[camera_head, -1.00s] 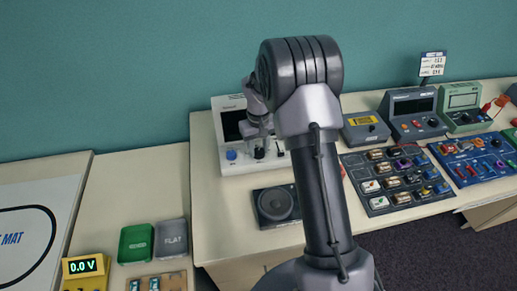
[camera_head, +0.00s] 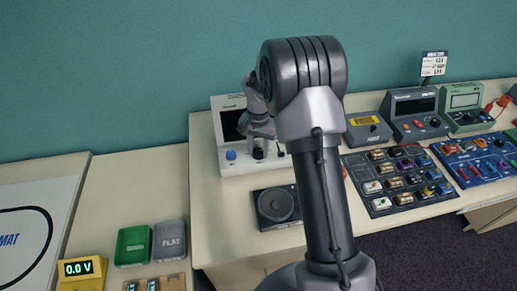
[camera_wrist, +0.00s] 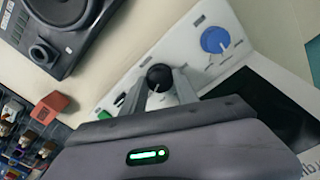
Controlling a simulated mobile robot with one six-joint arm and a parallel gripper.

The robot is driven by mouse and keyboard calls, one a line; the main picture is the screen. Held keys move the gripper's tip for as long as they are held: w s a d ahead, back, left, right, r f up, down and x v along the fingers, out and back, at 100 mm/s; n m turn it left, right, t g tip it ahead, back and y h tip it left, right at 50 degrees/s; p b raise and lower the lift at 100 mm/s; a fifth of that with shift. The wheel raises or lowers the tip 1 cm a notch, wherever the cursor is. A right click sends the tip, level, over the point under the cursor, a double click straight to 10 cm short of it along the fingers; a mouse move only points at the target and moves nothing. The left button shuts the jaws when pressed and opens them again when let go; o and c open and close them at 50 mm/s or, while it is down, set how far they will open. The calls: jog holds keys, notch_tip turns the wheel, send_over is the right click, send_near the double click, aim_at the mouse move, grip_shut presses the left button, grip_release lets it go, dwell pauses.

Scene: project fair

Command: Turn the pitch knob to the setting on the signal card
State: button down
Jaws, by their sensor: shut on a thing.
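A white instrument (camera_head: 232,104) with a dark screen stands at the back of the middle table. Its sloped front carries a blue knob (camera_head: 231,155) and a black knob (camera_wrist: 159,77); I cannot read which is labelled pitch. My gripper (camera_wrist: 161,82) is shut on the black knob, with one finger on each side of it. In the head view my gripper (camera_head: 261,148) reaches down to the panel, and my arm hides the panel's right part. A small white card (camera_head: 434,63) stands on a post at the back right; its writing is too small to read.
A black speaker-like box (camera_head: 277,206) lies in front of the instrument. A tray of small parts (camera_head: 398,204) and several bench instruments (camera_head: 413,113) fill the right. A yellow meter (camera_head: 82,272) and a green tray (camera_head: 133,245) stand at lower left.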

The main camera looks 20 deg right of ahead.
aim_at(258, 151)
jog(key=shift+m, duration=0.3)
jog(key=c, duration=0.9)
grip_release()
jog(key=shift+c, duration=0.2)
notch_tip(258, 151, up, 18)
jog(key=p, duration=0.4)
jog(key=shift+f+p, duration=0.25)
jog(key=shift+p, duration=0.15)
